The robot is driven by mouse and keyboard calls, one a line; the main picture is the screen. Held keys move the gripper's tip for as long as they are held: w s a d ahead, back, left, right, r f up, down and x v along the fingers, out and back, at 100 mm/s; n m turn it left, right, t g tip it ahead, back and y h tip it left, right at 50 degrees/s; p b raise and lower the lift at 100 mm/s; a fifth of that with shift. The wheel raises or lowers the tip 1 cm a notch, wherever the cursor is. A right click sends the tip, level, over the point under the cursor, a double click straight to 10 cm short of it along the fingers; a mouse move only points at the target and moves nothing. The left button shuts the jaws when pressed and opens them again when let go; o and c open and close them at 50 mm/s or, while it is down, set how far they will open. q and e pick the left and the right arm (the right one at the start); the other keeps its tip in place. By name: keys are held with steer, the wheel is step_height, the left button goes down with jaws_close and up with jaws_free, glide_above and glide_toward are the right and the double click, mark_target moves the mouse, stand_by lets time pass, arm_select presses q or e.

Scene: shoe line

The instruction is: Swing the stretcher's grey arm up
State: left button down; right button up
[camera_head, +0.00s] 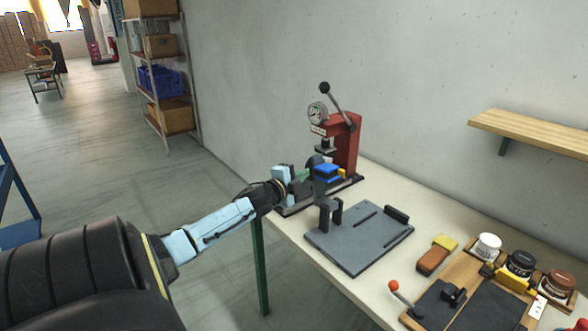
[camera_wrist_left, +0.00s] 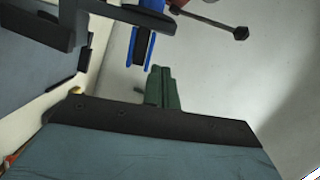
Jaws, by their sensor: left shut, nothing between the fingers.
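The red stretcher (camera_head: 351,148), with a round gauge, stands at the far left of the bench against the wall. A grey arm (camera_head: 336,105) with a dark ball end slants from its top up and to the left. This arm also shows at the top of the left wrist view (camera_wrist_left: 208,20). My left gripper (camera_head: 302,174) is in front of and below the stretcher's head, well below the arm's ball. Its green fingertips (camera_wrist_left: 163,88) are together and empty, apart from the arm in the wrist view. My right gripper is out of view.
A blue part (camera_head: 327,172) sits close to my left gripper at the stretcher's front. A grey plate fixture (camera_head: 352,248) lies nearer on the bench (camera_head: 379,276). A brush (camera_head: 436,256) and jars are to the right. A wooden shelf (camera_head: 535,134) juts from the wall.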

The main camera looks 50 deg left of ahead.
arm_select(q)
steer(key=shift+v, duration=1.85)
steer(key=s+d+f+n+g+b, duration=0.2)
steer(key=s+d+f+g, duration=0.3)
steer(key=f, duration=0.9)
steer(key=s+d+f+n+g+h+b, duration=0.1)
steer(key=s+d+f+n, duration=0.15)
steer(key=s+f, duration=0.75)
steer(key=s+d+f+n+g+b, duration=0.2)
steer(key=d+f+g, duration=0.15)
steer(key=f, duration=1.45)
steer(key=s+d+f+n+g+h+b, duration=0.1)
steer(key=s+d+f+g+h+b, duration=0.1)
steer(key=s+d+f, duration=0.8)
steer(key=s+d+f+n+g+h+b, duration=0.1)
steer(key=s+d+f+g, duration=0.3)
steer(key=s+d+f, duration=0.7)
steer(key=s+d+n+b, duration=0.1)
steer(key=s+d, duration=0.5)
steer(key=shift+h, duration=0.4)
steer(key=shift+w, duration=0.1)
